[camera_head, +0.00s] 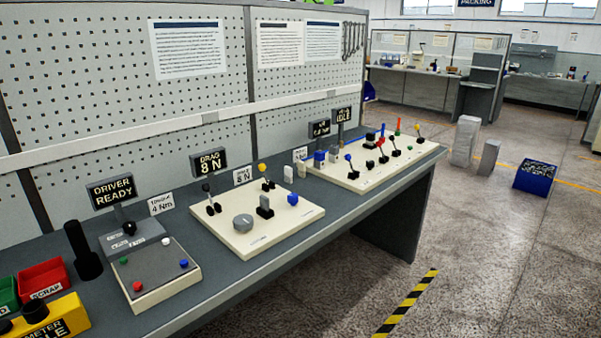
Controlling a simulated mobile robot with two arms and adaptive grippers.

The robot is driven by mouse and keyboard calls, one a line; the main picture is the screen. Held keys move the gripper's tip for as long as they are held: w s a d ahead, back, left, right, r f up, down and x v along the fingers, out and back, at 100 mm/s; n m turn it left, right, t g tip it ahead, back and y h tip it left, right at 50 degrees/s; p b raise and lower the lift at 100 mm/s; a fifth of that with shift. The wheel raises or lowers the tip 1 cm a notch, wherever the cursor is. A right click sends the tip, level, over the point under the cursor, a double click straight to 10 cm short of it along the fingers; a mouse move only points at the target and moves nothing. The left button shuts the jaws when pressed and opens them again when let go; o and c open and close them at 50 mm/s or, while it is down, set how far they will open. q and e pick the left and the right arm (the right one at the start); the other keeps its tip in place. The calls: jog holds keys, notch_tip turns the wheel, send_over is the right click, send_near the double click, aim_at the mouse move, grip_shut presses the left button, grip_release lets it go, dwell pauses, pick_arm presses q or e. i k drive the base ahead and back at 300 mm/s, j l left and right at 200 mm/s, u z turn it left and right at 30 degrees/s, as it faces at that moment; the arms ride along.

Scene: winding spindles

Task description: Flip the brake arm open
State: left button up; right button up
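No part labelled as a brake arm can be read. The far cream panel (345,178) carries several levers with blue, red, black, yellow and green tops. I cannot tell which lever is the brake arm. Neither gripper is in view.
A driver box (150,285) with small coloured knobs sits at the near left under "DRIVER READY" (111,191). A red scrap bin (43,280), a yellow meter block (55,318) and a black cylinder (82,250) stand beside it. A pegboard wall (100,90) backs the bench.

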aim_at(205, 188)
jog(key=i+j+u, duration=0.2)
jog(key=j+u, duration=0.25)
jog(key=i+l+u, duration=0.1)
jog(key=i+l, duration=0.5)
jog(key=i+l+u, duration=0.15)
jog(key=i+l, duration=0.45)
jog(key=l, duration=0.1)
